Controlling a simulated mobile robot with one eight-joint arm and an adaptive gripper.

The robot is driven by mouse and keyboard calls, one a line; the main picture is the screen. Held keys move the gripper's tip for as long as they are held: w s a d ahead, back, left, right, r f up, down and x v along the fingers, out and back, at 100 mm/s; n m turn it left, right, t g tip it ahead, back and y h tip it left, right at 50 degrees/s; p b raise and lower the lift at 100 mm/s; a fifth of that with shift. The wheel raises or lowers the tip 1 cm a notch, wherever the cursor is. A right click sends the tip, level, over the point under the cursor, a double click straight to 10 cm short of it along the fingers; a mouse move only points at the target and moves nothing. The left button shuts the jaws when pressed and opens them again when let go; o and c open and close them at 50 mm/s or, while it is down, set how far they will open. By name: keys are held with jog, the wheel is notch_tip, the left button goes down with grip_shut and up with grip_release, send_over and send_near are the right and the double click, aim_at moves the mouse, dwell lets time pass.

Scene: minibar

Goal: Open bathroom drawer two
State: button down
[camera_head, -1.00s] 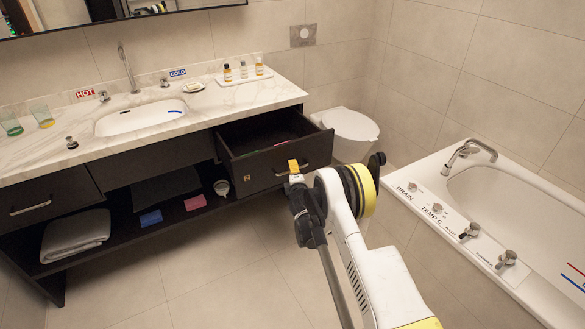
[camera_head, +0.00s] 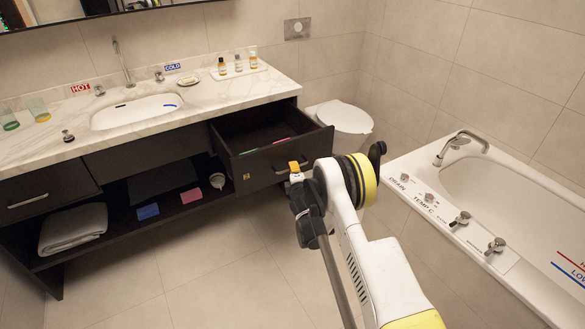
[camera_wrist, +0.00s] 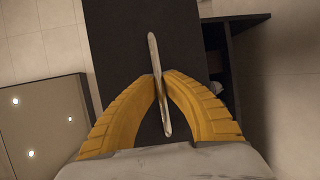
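The dark drawer (camera_head: 262,165) at the right end of the vanity is pulled well out, with a small gold mark, perhaps a number, on its front. Small pink and green items lie inside. My gripper (camera_head: 299,165) is at the drawer's front. In the wrist view, its yellow fingers (camera_wrist: 163,76) close in from both sides on the pale metal bar handle (camera_wrist: 153,50) and appear shut on it. The dark drawer front also fills the middle of the wrist view (camera_wrist: 120,45).
Another shut drawer (camera_head: 45,192) is at the vanity's left. A toilet (camera_head: 344,118) stands behind the open drawer, and the bathtub (camera_head: 400,185) is at right. The open shelf holds a folded towel (camera_head: 72,227). Tiled floor in front is clear.

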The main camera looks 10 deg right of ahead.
jog(key=c, duration=1.5)
grip_release()
